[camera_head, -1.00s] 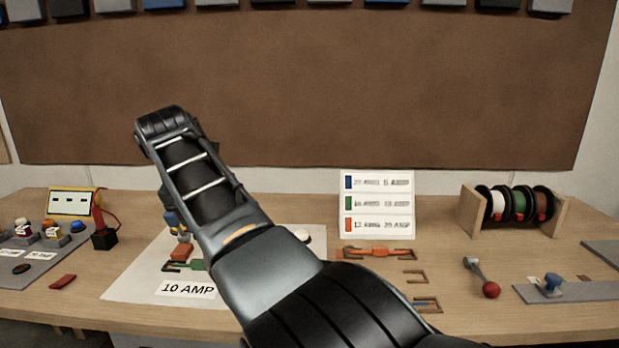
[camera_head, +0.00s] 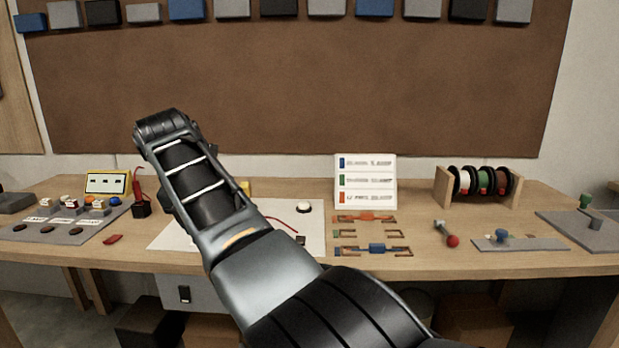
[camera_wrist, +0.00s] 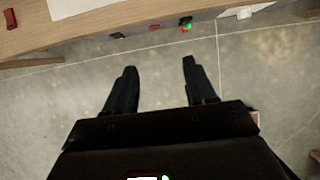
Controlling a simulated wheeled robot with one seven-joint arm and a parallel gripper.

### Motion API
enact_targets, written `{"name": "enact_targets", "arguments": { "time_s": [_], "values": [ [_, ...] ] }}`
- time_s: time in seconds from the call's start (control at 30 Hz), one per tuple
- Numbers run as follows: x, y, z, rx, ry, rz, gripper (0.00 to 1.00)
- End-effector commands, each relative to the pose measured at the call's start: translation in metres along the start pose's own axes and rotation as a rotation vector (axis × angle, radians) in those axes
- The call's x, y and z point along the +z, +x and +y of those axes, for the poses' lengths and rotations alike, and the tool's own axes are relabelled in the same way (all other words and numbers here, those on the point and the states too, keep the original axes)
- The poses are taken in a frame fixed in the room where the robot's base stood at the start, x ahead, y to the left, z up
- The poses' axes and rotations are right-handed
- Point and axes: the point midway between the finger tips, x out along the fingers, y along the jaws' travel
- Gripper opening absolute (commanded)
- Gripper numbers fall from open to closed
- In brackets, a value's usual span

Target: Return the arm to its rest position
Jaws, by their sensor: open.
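My arm (camera_head: 205,195), black and grey, reaches up and left across the head view, in front of the workbench. My gripper (camera_wrist: 159,68) shows in the wrist view with its two dark fingers apart and nothing between them. Bare grey floor lies below the fingers, in front of the bench edge. The gripper itself is not visible in the head view.
The wooden workbench (camera_head: 400,262) holds a white sheet (camera_head: 170,236), a label stand (camera_head: 365,181), wire spools (camera_head: 482,183), a red-knobbed lever (camera_head: 447,235) and coloured parts in brackets. A yellow meter (camera_head: 108,182) stands left. Boxes (camera_head: 150,325) sit under the bench.

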Motion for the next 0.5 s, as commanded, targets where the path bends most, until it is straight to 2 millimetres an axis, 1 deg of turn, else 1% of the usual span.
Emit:
{"name": "enact_targets", "arguments": {
  "time_s": [0.03, 0.27, 0.37, 0.5],
  "values": [
    [-0.004, 0.008, -0.003, 0.002, 0.011, 0.002, 0.55],
    [-0.015, 0.033, -0.008, 0.026, 0.073, -0.005, 0.55],
    [-0.023, 0.048, -0.012, 0.039, 0.110, -0.008, 0.55],
    [-0.038, 0.074, -0.019, 0.065, 0.179, -0.013, 0.55]
  ]
}}
